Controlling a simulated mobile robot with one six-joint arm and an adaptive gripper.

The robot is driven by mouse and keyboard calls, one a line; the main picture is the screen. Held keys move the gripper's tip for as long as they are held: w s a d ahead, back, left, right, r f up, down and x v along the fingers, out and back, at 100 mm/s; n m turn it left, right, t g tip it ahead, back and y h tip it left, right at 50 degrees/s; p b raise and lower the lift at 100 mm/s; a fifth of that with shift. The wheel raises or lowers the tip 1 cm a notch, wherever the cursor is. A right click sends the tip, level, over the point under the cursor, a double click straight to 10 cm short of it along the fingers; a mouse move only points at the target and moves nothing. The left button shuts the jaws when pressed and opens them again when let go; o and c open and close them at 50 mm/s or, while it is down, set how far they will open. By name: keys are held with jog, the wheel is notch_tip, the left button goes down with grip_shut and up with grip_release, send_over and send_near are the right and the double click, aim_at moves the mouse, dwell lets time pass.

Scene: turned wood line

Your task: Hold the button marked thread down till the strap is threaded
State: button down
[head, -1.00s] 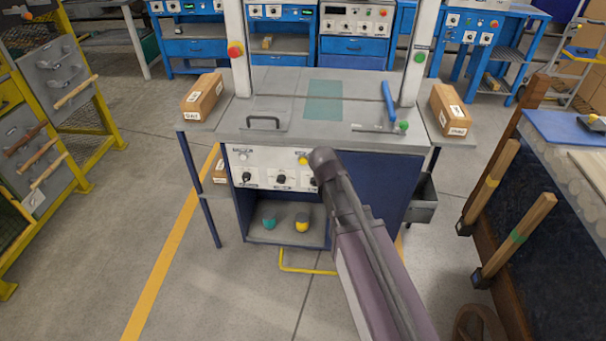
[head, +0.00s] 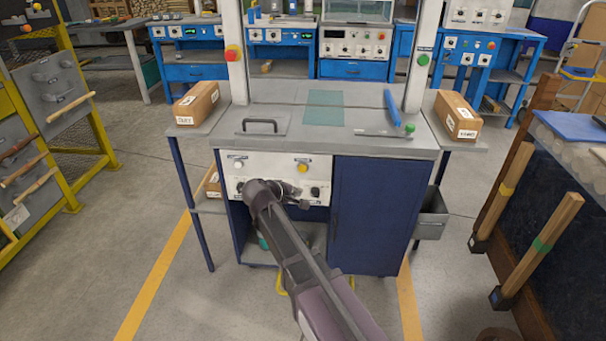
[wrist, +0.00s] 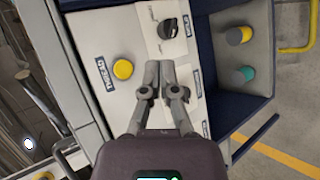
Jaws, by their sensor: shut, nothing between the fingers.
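The yellow button (head: 302,167) is on the white front panel (head: 262,163) of the grey-topped bench. In the wrist view the yellow button (wrist: 123,69) stands beside a label reading THREAD (wrist: 104,73). My gripper (wrist: 160,65) is shut and empty in front of the panel. Its fingertips are to the right of the button in the wrist view and do not cover it. In the head view my gripper (head: 291,190) is below and slightly left of the button, partly hidden by my wrist. I cannot make out a strap.
A black knob (wrist: 167,28) is near my fingertips. A white button (head: 238,162) is at the panel's left. A red button (head: 233,53) and a green button (head: 423,59) are on the posts. Cartons (head: 197,103) stand on side shelves.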

aim_at(305, 172)
jog(key=shift+w, duration=0.15)
jog(key=shift+w+d, duration=0.15)
jog(key=shift+w, duration=4.1)
jog(key=shift+w, duration=0.8)
dwell(0.5)
jog(key=shift+s, duration=0.8)
jog(key=shift+s, duration=0.15)
jog(key=shift+s, duration=2.4)
